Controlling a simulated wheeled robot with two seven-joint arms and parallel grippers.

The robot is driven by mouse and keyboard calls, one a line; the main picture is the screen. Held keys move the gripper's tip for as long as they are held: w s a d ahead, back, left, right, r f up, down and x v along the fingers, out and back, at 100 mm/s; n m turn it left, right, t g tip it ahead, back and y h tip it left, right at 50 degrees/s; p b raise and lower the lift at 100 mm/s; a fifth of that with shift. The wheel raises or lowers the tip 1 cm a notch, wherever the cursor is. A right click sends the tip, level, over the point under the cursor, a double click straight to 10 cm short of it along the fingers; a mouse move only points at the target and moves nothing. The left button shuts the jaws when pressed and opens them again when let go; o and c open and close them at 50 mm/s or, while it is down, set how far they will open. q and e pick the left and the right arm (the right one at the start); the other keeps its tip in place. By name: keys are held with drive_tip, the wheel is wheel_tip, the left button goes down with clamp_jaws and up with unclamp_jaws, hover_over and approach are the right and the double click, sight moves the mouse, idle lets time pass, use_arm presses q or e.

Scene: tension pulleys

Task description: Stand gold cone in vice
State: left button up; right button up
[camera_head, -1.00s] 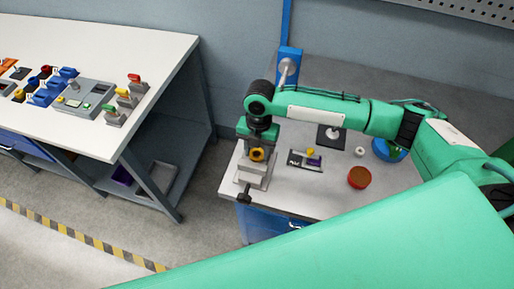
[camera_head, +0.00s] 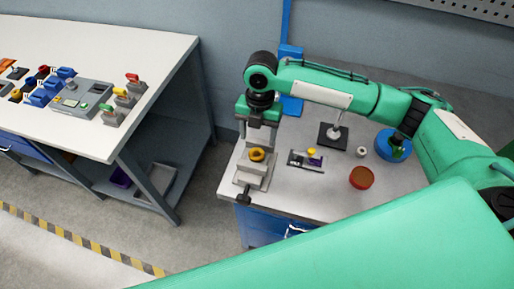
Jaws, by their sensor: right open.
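The gold cone (camera_head: 257,155) is in the grey vice (camera_head: 253,176) at the front left of the right-hand bench. It looks upright, seen from above with a dark centre; whether the jaws touch it I cannot tell. My right gripper (camera_head: 257,139) is open and empty just above and behind the cone, pointing down with its fingers apart. My left gripper is not in view.
Right of the vice lie a small tray (camera_head: 296,162) with a yellow piece (camera_head: 311,152), a dark stand (camera_head: 332,138), a small white ring (camera_head: 361,152), a red round container (camera_head: 361,178) and a blue bowl (camera_head: 385,144). The bench's front edge is close to the vice.

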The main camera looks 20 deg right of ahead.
sight(258, 148)
drive_tip(key=r, duration=0.3)
drive_tip(key=r+b, duration=0.1)
drive_tip(key=r, duration=0.1)
drive_tip(key=shift+w+d+r, duration=0.2)
drive_tip(key=shift+w+r, duration=0.15)
